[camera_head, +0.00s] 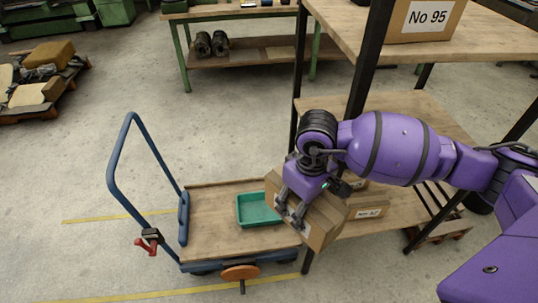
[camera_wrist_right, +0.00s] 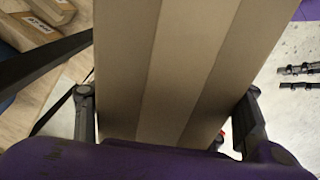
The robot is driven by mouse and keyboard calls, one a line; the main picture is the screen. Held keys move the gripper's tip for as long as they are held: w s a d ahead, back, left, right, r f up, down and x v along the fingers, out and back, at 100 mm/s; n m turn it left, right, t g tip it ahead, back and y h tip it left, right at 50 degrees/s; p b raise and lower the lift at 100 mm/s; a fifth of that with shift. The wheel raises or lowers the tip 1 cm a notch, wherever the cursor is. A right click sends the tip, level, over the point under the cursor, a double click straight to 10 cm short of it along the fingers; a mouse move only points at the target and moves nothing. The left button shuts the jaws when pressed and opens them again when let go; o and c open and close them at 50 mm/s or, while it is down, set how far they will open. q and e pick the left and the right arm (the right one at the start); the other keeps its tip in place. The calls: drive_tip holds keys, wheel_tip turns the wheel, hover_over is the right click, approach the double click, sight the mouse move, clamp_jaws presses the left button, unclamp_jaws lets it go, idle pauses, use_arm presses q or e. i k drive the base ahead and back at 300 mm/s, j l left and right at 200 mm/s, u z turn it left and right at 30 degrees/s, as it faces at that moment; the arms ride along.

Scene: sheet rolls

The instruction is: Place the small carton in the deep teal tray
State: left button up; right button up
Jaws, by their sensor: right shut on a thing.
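A brown cardboard carton (camera_head: 322,226) is held in my right gripper (camera_head: 291,214), tilted, over the right end of the cart and beside the teal tray. In the right wrist view the carton (camera_wrist_right: 185,65) fills the space between the two fingers (camera_wrist_right: 165,118), which press on its sides. The deep teal tray (camera_head: 241,212) stands on the cart's wooden deck, just left of the carton, and looks empty. Two dark finger-like parts at the right of the wrist view appear to be my left gripper (camera_wrist_right: 298,78); its opening is unclear. The head view does not show it.
The blue-framed cart (camera_head: 210,215) has bare deck left of the tray and a tall handle (camera_head: 125,150) at its left. A wooden rack (camera_head: 400,210) with dark posts stands close on the right, holding other labelled cartons (camera_head: 367,212). A "No 95" carton (camera_head: 425,18) sits on top.

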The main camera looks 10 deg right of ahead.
sight(263, 212)
drive_tip(key=i+j, duration=0.1)
drive_tip(key=j, duration=0.35)
drive_tip(key=j+z, duration=0.1)
drive_tip(key=j, duration=0.3)
drive_tip(key=i+j, duration=0.15)
drive_tip(key=j, duration=0.3)
drive_tip(key=i+j+z, duration=0.15)
drive_tip(key=i+j, duration=0.55)
drive_tip(key=i, duration=0.1)
